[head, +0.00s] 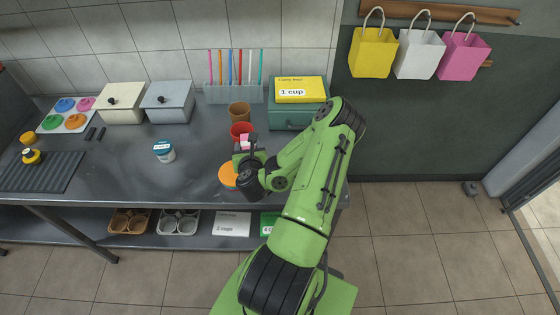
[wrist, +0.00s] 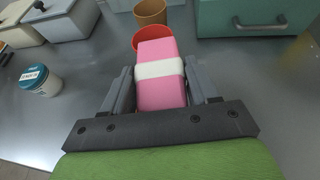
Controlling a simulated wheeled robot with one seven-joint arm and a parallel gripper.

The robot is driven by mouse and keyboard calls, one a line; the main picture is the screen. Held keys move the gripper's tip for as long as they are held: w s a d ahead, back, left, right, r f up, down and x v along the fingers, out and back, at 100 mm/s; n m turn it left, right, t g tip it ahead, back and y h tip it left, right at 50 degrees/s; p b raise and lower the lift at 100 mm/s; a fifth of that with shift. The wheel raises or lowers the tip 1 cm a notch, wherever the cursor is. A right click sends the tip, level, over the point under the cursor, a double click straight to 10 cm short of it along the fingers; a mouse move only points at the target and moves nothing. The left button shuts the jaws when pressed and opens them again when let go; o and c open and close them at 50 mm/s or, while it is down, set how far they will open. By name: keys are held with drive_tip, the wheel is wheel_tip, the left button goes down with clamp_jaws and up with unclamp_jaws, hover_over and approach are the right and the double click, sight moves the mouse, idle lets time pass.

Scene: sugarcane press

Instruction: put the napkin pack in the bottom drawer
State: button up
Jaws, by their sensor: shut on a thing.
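The napkin pack is a pink block with a white band; it is in the wrist view (wrist: 157,88) and is small and partly covered in the head view (head: 246,137). My gripper (wrist: 160,80) is shut on it, one finger on each side. In the head view my gripper (head: 247,152) is over the right part of the counter. A teal-green drawer unit (head: 288,121) stands at the back right of the counter; its front and a metal handle show in the wrist view (wrist: 260,24). The drawer seen there is closed. Whether another drawer lies below is hidden.
A yellow "1 cup" box (head: 301,90) lies on the drawer unit. A red cup (head: 240,129), a brown cup (head: 239,111) and an orange item (head: 228,176) are close to my gripper. A blue-lidded tub (head: 164,151) stands left. The counter (head: 120,175) between is clear.

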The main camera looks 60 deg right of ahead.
drive_tip(key=s+d+r+m+g+h, duration=0.1)
drive_tip(key=s+d+m+g, duration=0.1)
drive_tip(key=s+d, duration=0.3)
drive_tip(key=f+b, duration=0.1)
drive_tip(key=f, duration=0.1)
drive_tip(key=f+b, duration=0.1)
drive_tip(key=b, duration=0.1)
drive_tip(key=f+b, duration=0.1)
drive_tip(key=f, duration=0.1)
drive_tip(key=shift+s+a+f+b, duration=0.25)
drive_tip(key=shift+f+b, duration=0.05)
wheel_tip(320, 180, down, 4)
drive_tip(key=b, duration=0.3)
drive_tip(key=shift+f, duration=0.15)
drive_tip(key=o, duration=1.1)
